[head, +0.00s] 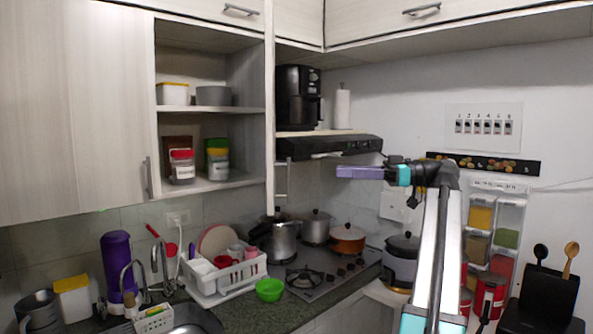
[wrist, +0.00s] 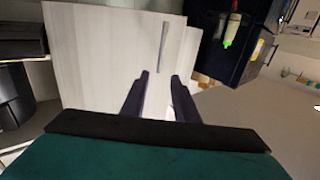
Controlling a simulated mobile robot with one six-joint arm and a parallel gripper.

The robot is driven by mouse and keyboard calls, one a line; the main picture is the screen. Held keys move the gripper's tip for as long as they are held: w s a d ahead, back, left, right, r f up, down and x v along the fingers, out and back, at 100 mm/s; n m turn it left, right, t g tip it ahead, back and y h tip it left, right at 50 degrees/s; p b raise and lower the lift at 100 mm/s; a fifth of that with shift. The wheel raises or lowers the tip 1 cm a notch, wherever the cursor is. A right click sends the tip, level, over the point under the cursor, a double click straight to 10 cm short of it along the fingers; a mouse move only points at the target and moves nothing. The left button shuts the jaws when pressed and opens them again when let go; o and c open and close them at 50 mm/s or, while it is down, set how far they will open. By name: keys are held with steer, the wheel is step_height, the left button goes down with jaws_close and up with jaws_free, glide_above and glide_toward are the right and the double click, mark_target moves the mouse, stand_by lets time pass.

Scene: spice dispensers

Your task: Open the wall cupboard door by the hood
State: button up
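The pale wall cupboard door by the hood (head: 270,110) shows nearly edge-on in the head view, standing out from the cupboard, whose shelves are in plain sight. Its bar handle (head: 283,180) is low on the side facing the hood. In the wrist view a pale door panel (wrist: 100,60) with an upright metal handle (wrist: 163,45) lies beyond my fingertips. My gripper (head: 340,172) is below the hood, to the right of the door, pointing left. In the wrist view my gripper (wrist: 159,74) has its two dark fingers apart and nothing between them.
The black hood (head: 330,147) is just above my gripper, with an air fryer (head: 298,97) over it. Pots (head: 347,238) stand on the hob below. The shelves hold jars and containers (head: 182,166). A closed door (head: 75,110) is at the left.

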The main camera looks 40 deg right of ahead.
steer(key=shift+a, duration=0.1)
steer(key=p+x, duration=0.4)
steer(key=x, duration=0.9)
steer(key=shift+w+a+p, duration=0.15)
steer(key=shift+w+p, duration=0.15)
steer(key=shift+p, duration=0.05)
steer(key=shift+c, duration=0.2)
jaws_close()
